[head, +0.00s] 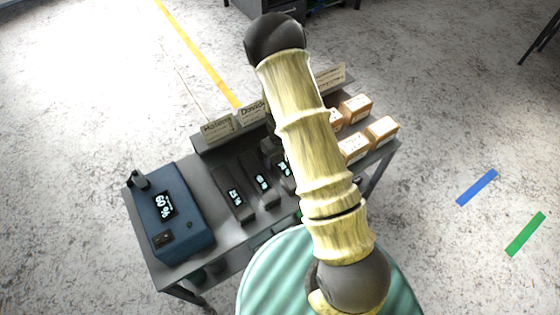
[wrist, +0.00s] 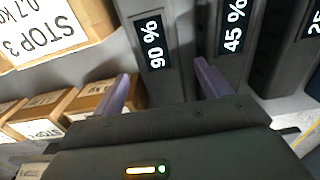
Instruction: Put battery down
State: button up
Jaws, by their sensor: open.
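A dark battery with a "90 %" display (wrist: 154,45) stands between my gripper's two purple fingers in the wrist view. My gripper (wrist: 162,72) is open, with a finger on each side of this battery; I cannot tell whether they touch it. A second dark battery reading "45 %" (wrist: 234,28) is just right of the right finger. In the head view several dark batteries (head: 234,194) lie side by side on a grey table (head: 150,258). My arm hides the gripper and part of the row there.
A blue box with a "60 %" display (head: 176,218) sits at the table's left end. Labelled cartons (head: 382,131) stand at its right end, close to my gripper's left side in the wrist view (wrist: 60,30). Sign cards (head: 217,127) stand along the back edge.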

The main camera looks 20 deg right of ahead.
aim_at(280, 163)
notch_tip(280, 163, up, 8)
jog(key=p, duration=0.1)
dwell(0.6)
